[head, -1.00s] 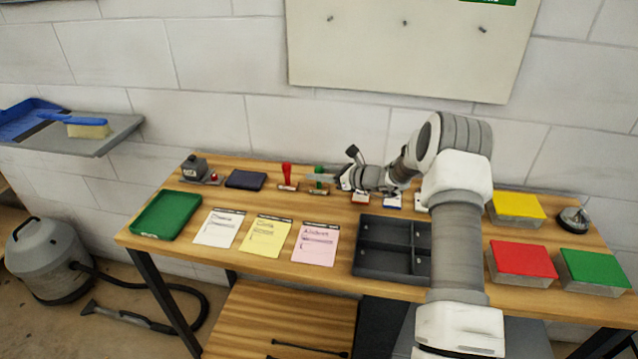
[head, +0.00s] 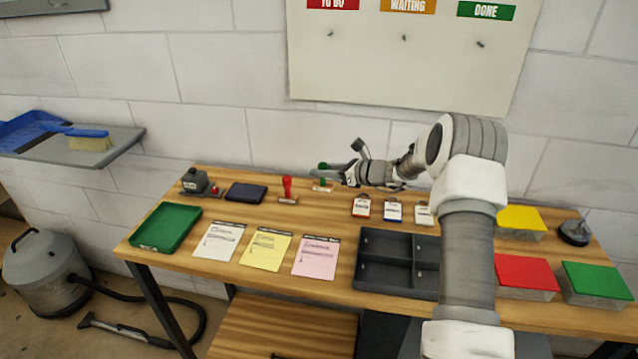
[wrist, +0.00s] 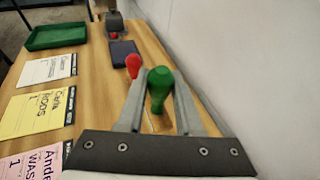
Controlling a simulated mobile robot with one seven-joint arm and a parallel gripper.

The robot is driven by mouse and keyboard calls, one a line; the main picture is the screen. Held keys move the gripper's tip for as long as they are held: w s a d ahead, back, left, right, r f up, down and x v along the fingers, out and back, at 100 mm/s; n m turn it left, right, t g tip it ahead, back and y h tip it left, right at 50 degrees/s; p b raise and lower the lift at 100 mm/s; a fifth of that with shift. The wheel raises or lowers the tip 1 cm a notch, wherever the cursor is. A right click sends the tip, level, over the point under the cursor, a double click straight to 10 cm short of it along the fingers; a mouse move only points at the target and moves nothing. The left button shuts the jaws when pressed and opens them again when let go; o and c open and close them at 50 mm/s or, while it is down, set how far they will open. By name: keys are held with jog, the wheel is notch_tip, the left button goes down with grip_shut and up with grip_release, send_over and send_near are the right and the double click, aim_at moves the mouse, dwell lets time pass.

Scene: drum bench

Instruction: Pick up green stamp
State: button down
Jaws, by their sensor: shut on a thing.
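The green stamp (head: 322,186) is in my gripper (head: 325,172), a little above the back of the bench. In the wrist view its rounded green handle (wrist: 160,85) stands between the two fingers of my gripper (wrist: 158,95), which are shut on it. The lower part of the stamp is partly hidden in the wrist view. The red stamp (head: 287,188) stands upright on the bench just left of it, and also shows in the wrist view (wrist: 133,66).
Left of the stamps lie a dark ink pad (head: 246,193) and a green tray (head: 165,227). Paper forms (head: 265,249) lie in front. Badges (head: 393,212) lie to the right, behind a dark divided tray (head: 385,286). The wall (wrist: 240,60) is close behind.

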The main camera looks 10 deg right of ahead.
jog(key=w+d+r, duration=0.3)
jog(key=d+r, duration=0.2)
jog(key=d, duration=0.5)
jog(key=shift+w+r, duration=0.3)
jog(key=shift+r, duration=0.1)
